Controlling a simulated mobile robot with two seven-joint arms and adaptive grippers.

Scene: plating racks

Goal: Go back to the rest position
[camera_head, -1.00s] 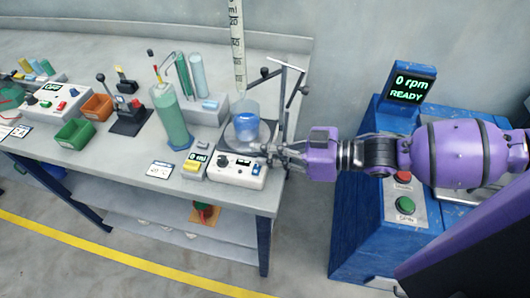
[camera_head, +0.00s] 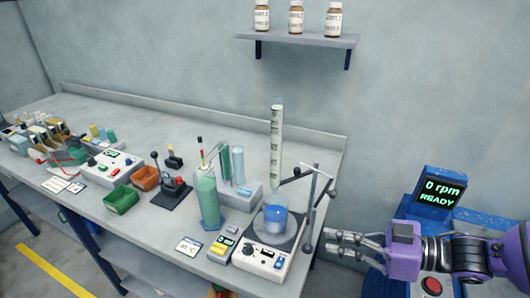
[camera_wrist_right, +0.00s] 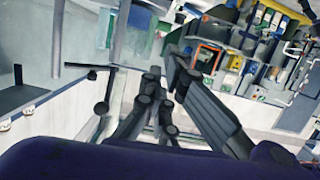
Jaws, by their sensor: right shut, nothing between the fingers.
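My right gripper (camera_head: 345,245) is at the right of the head view, beside the table's right edge. It is shut and empty, apart from the stand and the hotplate. In the right wrist view its dark fingers (camera_wrist_right: 160,100) show close together, with a stand rod behind them. My left gripper is in no view. A glass beaker with blue liquid (camera_head: 275,220) stands on the white hotplate stirrer (camera_head: 262,258), near the table's right end.
A blue machine with a display reading 0 rpm READY (camera_head: 440,195) stands right of the table. A green cylinder (camera_head: 207,198), a green bin (camera_head: 121,199) and an orange bin (camera_head: 146,178) are on the grey table (camera_head: 200,125). A wall shelf (camera_head: 300,40) holds brown bottles.

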